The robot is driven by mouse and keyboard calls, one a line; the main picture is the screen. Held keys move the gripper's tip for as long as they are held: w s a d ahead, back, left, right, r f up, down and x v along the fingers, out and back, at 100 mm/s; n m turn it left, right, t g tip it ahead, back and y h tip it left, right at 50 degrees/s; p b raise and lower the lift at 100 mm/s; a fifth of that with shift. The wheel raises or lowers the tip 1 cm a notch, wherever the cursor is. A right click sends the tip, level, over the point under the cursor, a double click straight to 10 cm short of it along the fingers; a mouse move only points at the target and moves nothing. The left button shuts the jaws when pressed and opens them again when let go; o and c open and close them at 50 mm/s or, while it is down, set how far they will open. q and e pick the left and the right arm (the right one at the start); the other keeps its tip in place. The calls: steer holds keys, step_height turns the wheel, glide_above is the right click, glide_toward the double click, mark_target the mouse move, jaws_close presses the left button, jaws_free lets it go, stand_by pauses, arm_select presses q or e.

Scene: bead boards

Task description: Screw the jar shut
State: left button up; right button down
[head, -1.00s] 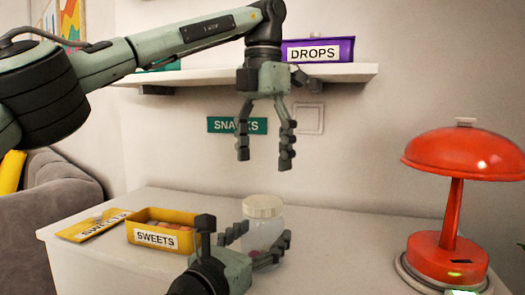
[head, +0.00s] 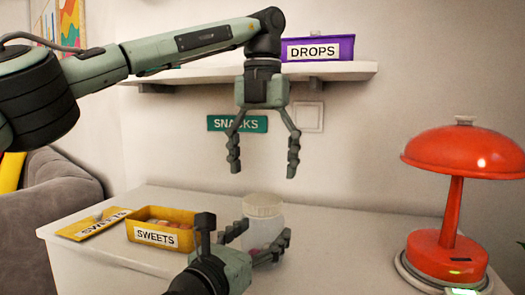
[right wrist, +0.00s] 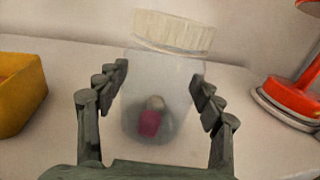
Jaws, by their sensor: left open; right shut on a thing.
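The clear jar (head: 265,222) stands on the white cabinet top with a cream ridged lid (head: 263,205) on its mouth. In the right wrist view the jar (right wrist: 160,85) holds a pink piece and a pale piece low inside, and the lid (right wrist: 173,32) looks slightly tilted against the jar. My right gripper (head: 264,243) is shut on the jar's body, one finger on each side; it also shows in the right wrist view (right wrist: 163,98). My left gripper (head: 264,170) is open and empty, pointing down above the lid with a clear gap.
A yellow box (head: 160,232) labelled SWEETS, with sweets inside, and its yellow lid (head: 94,224) lie left of the jar. A red lamp (head: 450,240) stands at the right. Above, a shelf (head: 340,70) carries a purple DROPS box (head: 318,48).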

mark_target(262, 199)
arm_select(q)
steer(key=shift+f, duration=2.7)
steer(key=shift+c, duration=0.2)
steer(key=c, duration=1.2)
steer(key=m, duration=0.8)
steer(key=o, duration=1.4)
step_height(262, 199, up, 12)
